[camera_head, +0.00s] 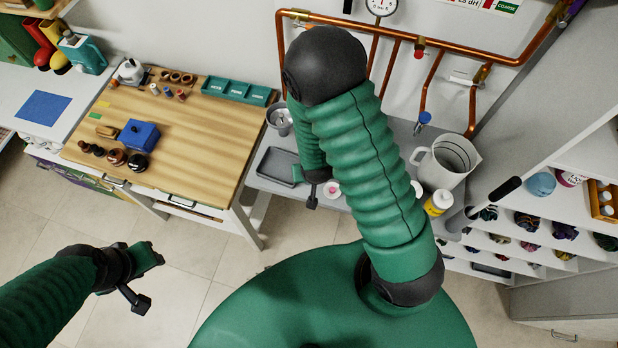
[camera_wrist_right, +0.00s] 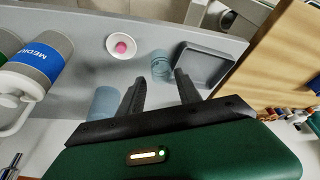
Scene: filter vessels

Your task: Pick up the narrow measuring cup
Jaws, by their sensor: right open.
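In the right wrist view, a clear bluish cup (camera_wrist_right: 161,66) stands on the grey counter, just beyond and between my right fingertips. A second clear bluish cup (camera_wrist_right: 103,102) is left of the left finger, partly hidden by the gripper, and looks wider. My right gripper (camera_wrist_right: 160,82) is open and empty, its fingers pointing toward the first cup. In the head view my right arm hides both cups, and only part of the right gripper (camera_head: 312,196) shows. My left gripper (camera_head: 146,280) is over the floor at lower left, fingers apart and empty.
A grey tray (camera_wrist_right: 207,66) lies right of the first cup; a white dish with a pink centre (camera_wrist_right: 121,46) lies to its left. A blue-labelled bottle (camera_wrist_right: 38,66) is farther left. A large jug (camera_head: 448,160) and yellow bottle (camera_head: 438,203) stand right of my arm.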

